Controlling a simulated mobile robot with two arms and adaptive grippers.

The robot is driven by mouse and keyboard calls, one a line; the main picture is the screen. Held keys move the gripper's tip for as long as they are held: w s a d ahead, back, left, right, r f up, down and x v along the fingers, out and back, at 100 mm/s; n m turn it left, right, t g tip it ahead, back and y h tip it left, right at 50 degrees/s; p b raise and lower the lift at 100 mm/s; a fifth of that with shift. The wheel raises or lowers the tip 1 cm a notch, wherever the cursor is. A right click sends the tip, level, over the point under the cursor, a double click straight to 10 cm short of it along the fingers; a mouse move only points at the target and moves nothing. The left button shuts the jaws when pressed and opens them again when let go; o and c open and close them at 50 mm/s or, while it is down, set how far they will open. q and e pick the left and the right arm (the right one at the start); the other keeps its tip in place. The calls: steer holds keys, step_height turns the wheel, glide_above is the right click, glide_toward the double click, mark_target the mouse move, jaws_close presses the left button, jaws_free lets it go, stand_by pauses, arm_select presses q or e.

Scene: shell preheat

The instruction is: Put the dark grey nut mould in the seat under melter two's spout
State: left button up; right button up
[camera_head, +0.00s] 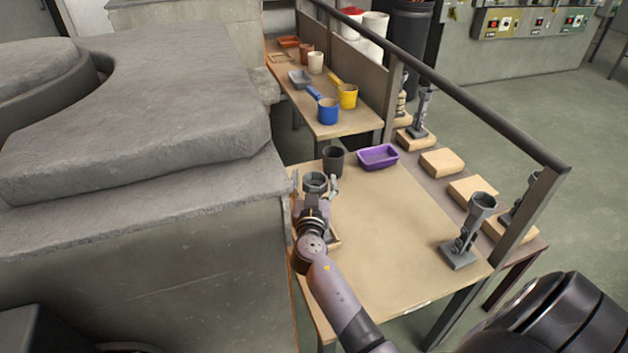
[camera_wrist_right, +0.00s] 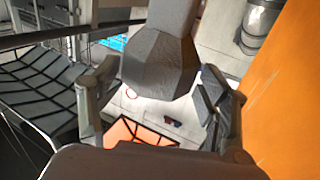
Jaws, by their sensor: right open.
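My right gripper (camera_head: 315,187) is over the left edge of the near table, its fingers apart on either side of a grey round cup-like piece (camera_head: 315,180). In the right wrist view a grey faceted body (camera_wrist_right: 160,65) lies between the spread fingers (camera_wrist_right: 155,110); I cannot tell if they touch it. I cannot tell for sure whether this piece is the nut mould. A dark grey cup (camera_head: 333,160) stands just behind it. My arm covers part of the table below. My left gripper is not in view. I cannot identify melter two's spout or its seat.
A purple tray (camera_head: 378,156) lies at the back of the near table (camera_head: 400,225). A grey stand with a cup-like top (camera_head: 462,245) is at its right. Wooden blocks (camera_head: 441,162) line the bench beyond the rail (camera_head: 455,90). A large stone-like block (camera_head: 140,110) fills the left.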

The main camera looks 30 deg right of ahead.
steer(key=b+v, duration=0.1)
steer(key=v, duration=0.4)
steer(key=shift+s+a+f, duration=0.15)
steer(key=shift+s+a, duration=0.05)
steer(key=shift+s, duration=0.05)
steer(key=shift+s+a+b, duration=0.3)
steer(key=shift+s+b, duration=0.05)
steer(key=shift+s, duration=0.1)
